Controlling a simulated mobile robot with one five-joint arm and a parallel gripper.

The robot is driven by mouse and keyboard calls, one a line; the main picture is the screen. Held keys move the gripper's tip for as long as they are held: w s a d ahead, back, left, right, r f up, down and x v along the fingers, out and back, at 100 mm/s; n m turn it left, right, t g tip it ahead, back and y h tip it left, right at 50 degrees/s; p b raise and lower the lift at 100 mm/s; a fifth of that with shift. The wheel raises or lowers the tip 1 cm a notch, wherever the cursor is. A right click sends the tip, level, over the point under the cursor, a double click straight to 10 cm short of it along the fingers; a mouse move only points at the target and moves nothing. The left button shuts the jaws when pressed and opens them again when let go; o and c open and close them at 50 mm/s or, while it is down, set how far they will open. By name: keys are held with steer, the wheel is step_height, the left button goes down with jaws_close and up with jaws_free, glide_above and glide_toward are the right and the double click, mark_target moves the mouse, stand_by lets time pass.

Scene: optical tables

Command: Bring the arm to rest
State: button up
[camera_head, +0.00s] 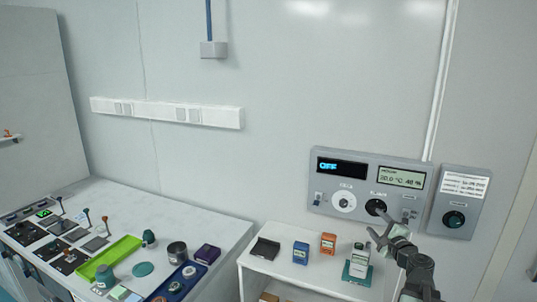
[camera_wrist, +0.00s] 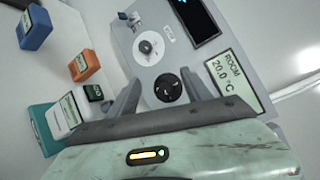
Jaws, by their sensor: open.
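My gripper (camera_head: 377,226) is raised at the right in the head view, in front of the lower part of the wall control panel (camera_head: 368,187). In the wrist view my gripper (camera_wrist: 163,92) has its two fingers spread apart with nothing between them. Behind the fingers, the panel's black knob (camera_wrist: 168,88) shows in the gap. I cannot tell whether a finger touches the panel. The panel's left display reads OFF, and its right display shows a room temperature of 20.0 °C.
A small white cabinet (camera_head: 318,277) below the panel bears a blue box (camera_head: 300,253), an orange box (camera_head: 328,243) and a white box on a teal base (camera_head: 359,262). A grey switch box (camera_head: 460,202) hangs at right. A crowded white table (camera_head: 190,222) stands at left.

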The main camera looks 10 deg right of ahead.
steer(key=w+a+f+n+g+y+b, duration=0.1)
steer(key=w+a+f+n+g+y, duration=0.2)
steer(key=a, duration=0.9)
steer(key=w+a+f+n+g+y+b, duration=0.15)
steer(key=a+f+n, duration=0.4)
steer(key=a, duration=0.55)
steer(key=w+a+f+n+g+y+b, duration=0.15)
steer(key=a+f+n+y, duration=0.3)
steer(key=a, duration=0.75)
steer(key=s+a+f+n+g+h+b, duration=0.1)
steer(key=s+a+f+n+g+h, duration=0.1)
steer(key=s+a+f+n+g, duration=0.65)
steer(key=s+d+f+n+g+h, duration=0.1)
steer(key=s+d+f+g+h, duration=0.1)
steer(key=s+d+f+h, duration=0.3)
steer(key=s+d+f, duration=0.1)
steer(key=s, duration=0.3)
steer(key=shift+s+f+n+g, duration=0.15)
steer(key=shift+n+g, duration=0.2)
